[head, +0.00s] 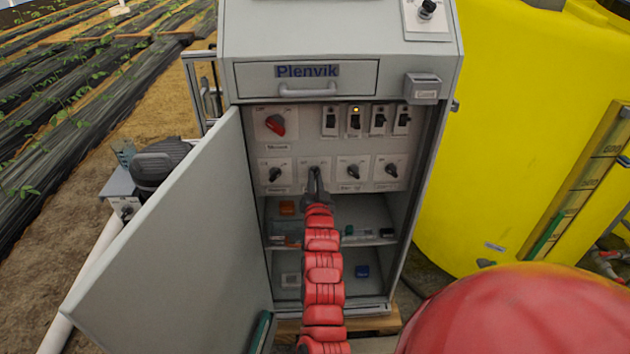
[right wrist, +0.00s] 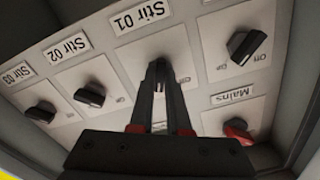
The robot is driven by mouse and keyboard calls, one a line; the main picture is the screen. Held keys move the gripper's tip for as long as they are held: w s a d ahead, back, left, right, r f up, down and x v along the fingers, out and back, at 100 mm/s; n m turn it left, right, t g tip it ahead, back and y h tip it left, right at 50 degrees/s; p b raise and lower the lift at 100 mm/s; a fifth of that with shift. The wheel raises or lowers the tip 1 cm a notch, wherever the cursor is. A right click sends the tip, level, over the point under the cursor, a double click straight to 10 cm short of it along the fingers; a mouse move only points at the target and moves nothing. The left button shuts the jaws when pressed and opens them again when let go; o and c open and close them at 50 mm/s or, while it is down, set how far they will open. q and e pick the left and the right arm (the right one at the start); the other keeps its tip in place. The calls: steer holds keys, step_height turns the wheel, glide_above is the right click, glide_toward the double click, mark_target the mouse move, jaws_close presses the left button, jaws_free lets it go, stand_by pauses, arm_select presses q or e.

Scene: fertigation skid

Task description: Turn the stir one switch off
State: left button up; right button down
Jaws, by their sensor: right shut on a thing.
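The stir one switch is a dark knob on a white plate (head: 302,172) in the lower switch row of the open grey cabinet. In the right wrist view its "Stir 01" label (right wrist: 143,15) lies beside that plate (right wrist: 127,58). My right gripper (head: 315,176) reaches up to the panel and is shut on the knob. In the right wrist view the fingers (right wrist: 160,72) sit around the knob and hide most of it, so its exact setting is hard to read. My left gripper is not in view.
Neighbouring knobs are Stir 02 (right wrist: 90,95), Stir 03 (right wrist: 40,112) and another on the stir one switch's left (head: 274,174). The red Mains knob (head: 275,124) and several small switches, one with a lit yellow lamp (head: 355,110), are above. The cabinet door (head: 170,240) stands open left.

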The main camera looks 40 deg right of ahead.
steer(key=shift+n+b, duration=0.5)
steer(key=shift+n, duration=6.4)
steer(key=c, duration=0.9)
jaws_free()
steer(key=shift+s, duration=0.1)
steer(key=v, duration=1.7)
steer(key=shift+s, duration=0.15)
